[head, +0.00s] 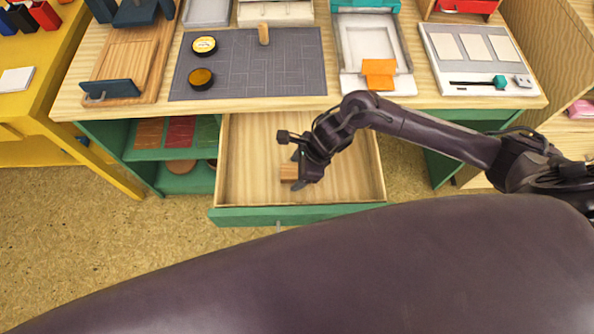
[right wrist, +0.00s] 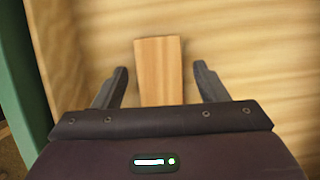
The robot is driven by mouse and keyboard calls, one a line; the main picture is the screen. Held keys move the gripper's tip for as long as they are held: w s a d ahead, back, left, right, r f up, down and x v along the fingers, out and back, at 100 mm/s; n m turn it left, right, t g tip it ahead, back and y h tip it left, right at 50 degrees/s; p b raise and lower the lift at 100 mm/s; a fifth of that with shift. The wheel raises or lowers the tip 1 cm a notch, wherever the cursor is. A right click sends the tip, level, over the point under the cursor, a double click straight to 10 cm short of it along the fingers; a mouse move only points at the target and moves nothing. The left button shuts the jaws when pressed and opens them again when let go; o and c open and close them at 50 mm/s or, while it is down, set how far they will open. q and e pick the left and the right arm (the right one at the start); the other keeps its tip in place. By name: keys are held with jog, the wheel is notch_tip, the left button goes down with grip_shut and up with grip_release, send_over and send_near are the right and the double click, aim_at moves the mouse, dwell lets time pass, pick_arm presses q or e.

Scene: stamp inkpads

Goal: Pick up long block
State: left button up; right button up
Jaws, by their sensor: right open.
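The long block (right wrist: 160,68) is a plain light-brown wooden block lying in the open drawer. In the head view the block (head: 289,172) shows at the left of my right gripper (head: 293,172), partly hidden by it. In the right wrist view my right gripper (right wrist: 160,82) is open. Its two dark fingers stand on either side of the block, with a visible gap on both sides. The lower end of the block is hidden behind the gripper body. My left gripper is not in view.
The open drawer (head: 243,165) has a green front (head: 250,216) and raised walls around the block. The desk above holds a grey mat (head: 285,75) with two round inkpads (head: 200,78) and an upright wooden piece (head: 263,34). The rest of the drawer floor is clear.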

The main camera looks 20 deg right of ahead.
jog(key=c, duration=1.1)
jog(key=shift+r, duration=0.15)
